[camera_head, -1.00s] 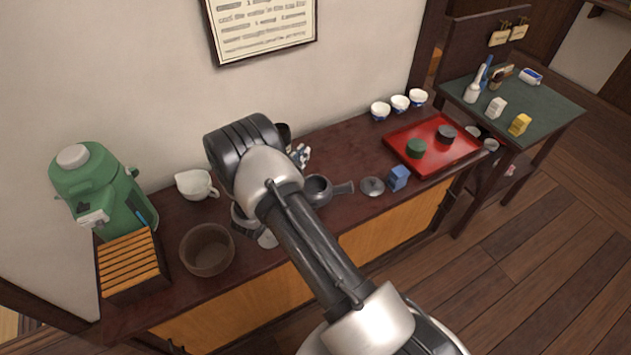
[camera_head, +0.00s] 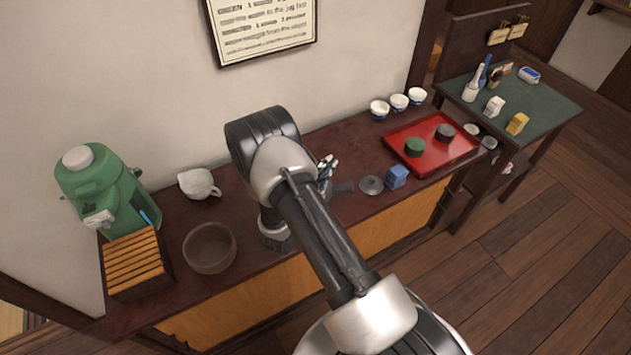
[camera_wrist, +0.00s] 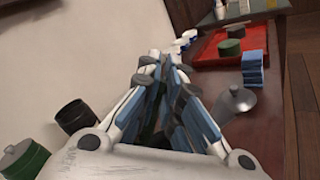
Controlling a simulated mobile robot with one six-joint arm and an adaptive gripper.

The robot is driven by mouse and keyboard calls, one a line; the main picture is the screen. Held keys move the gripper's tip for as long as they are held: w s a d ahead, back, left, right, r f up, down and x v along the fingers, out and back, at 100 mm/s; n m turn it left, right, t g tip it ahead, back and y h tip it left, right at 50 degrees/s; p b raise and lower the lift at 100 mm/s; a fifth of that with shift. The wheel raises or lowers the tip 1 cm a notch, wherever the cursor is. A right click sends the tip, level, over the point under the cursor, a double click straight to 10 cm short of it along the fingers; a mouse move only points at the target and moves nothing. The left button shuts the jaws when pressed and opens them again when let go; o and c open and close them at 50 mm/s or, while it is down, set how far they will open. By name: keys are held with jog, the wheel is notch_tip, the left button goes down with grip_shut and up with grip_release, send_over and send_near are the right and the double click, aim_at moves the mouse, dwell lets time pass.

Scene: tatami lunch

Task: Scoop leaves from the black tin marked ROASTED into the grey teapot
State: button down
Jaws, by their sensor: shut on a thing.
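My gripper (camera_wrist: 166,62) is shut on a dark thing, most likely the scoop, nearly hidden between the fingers. In the head view my gripper (camera_head: 327,168) is above the counter, near the grey teapot (camera_head: 343,187). A dark open-topped tin (camera_wrist: 76,116) is left of my gripper in the wrist view. No marking is readable on it, and leaves cannot be seen.
A blue block (camera_head: 397,176) stands right of the lid. A red tray (camera_head: 460,152) holds a green and a dark round piece.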

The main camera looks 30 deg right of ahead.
jog(key=shift+s+d+f+m+b, duration=0.2)
jog(key=shift+s+f+m+b, duration=0.15)
jog(key=shift+f+m, duration=0.15)
jog(key=shift+s+d+f+m+b, duration=0.2)
jog(key=shift+f+m+b, duration=0.2)
jog(key=shift+f, duration=0.2)
jog(key=shift+s+d+f+m, duration=0.25)
jog(key=shift+s+f+m, duration=0.15)
jog(key=shift+m, duration=0.5)
dwell(0.3)
jog(key=shift+s+d+f+m+b, duration=0.2)
jog(key=shift+f+m+b, duration=0.25)
jog(key=shift+m, duration=0.4)
jog(key=shift+s+d+f+m+b, duration=0.1)
jog(key=shift+s+f+m+b, duration=0.2)
jog(key=shift+f+m, duration=0.4)
dwell(0.6)
jog(key=shift+s+d+r+m+h+b, duration=0.1)
jog(key=shift+s+r+m+h+b, duration=0.15)
jog(key=shift+m, duration=0.75)
jog(key=shift+d+r+m+h+b, duration=0.15)
jog(key=shift+r+m+b, duration=0.2)
jog(key=shift+m, duration=0.6)
jog(key=shift+r+m+b, duration=0.1)
jog(key=shift+m+b, duration=0.3)
jog(key=shift+m, duration=0.5)
dwell(0.5)
